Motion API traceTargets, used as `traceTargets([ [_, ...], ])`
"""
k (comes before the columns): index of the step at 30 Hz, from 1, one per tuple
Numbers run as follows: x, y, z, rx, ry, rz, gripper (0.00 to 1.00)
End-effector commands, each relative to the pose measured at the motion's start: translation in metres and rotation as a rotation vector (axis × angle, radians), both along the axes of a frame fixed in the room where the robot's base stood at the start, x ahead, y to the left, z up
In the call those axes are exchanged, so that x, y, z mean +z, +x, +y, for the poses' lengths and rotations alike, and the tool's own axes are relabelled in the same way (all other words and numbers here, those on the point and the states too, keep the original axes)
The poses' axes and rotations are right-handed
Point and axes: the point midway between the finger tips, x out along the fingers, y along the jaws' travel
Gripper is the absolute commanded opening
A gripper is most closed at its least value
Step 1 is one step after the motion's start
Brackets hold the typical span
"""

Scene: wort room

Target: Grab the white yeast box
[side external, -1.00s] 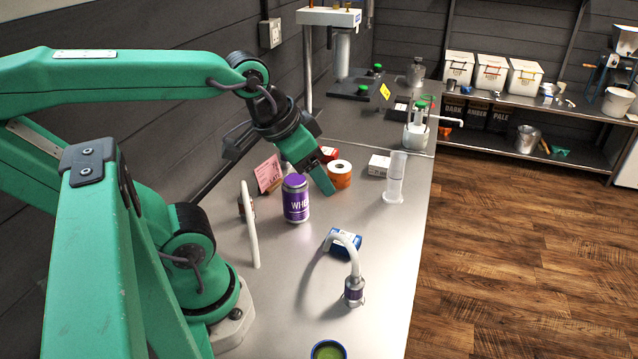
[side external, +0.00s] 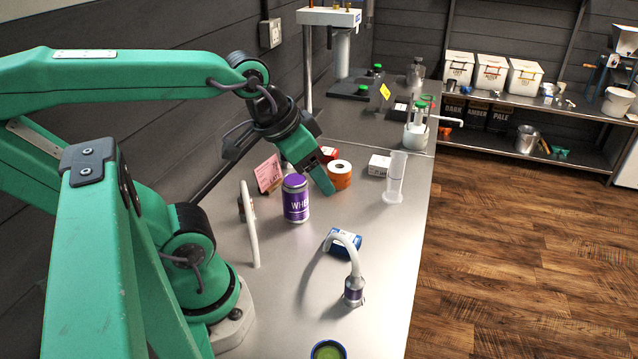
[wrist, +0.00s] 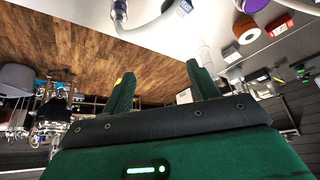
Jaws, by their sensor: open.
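The white yeast box (side external: 379,165) lies on the steel bench, right of an orange tape roll and left of a clear cylinder. My gripper (side external: 328,186) is above the bench, left of the box in the side view and apart from it, beside the tape roll. In the wrist view my gripper (wrist: 160,75) shows two green fingers spread apart with nothing held.
The orange tape roll (side external: 339,174), purple can (side external: 295,199) and clear cylinder (side external: 395,180) stand close by. A pink card (side external: 268,174) stands near the wall.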

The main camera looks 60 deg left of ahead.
Motion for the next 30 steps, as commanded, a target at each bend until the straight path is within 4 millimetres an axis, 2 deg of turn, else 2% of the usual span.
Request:
traceTargets([
  [6, 0.000, 0.000, 0.000, 0.000, 0.000, 0.000, 0.62],
  [9, 0.000, 0.000, 0.000, 0.000, 0.000, 0.000, 0.78],
  [22, 0.004, 0.005, 0.001, 0.009, -0.002, 0.006, 0.78],
  [26, 0.010, 0.016, 0.005, 0.030, -0.006, 0.021, 0.78],
  [30, 0.021, 0.036, 0.011, 0.064, -0.013, 0.045, 0.78],
])
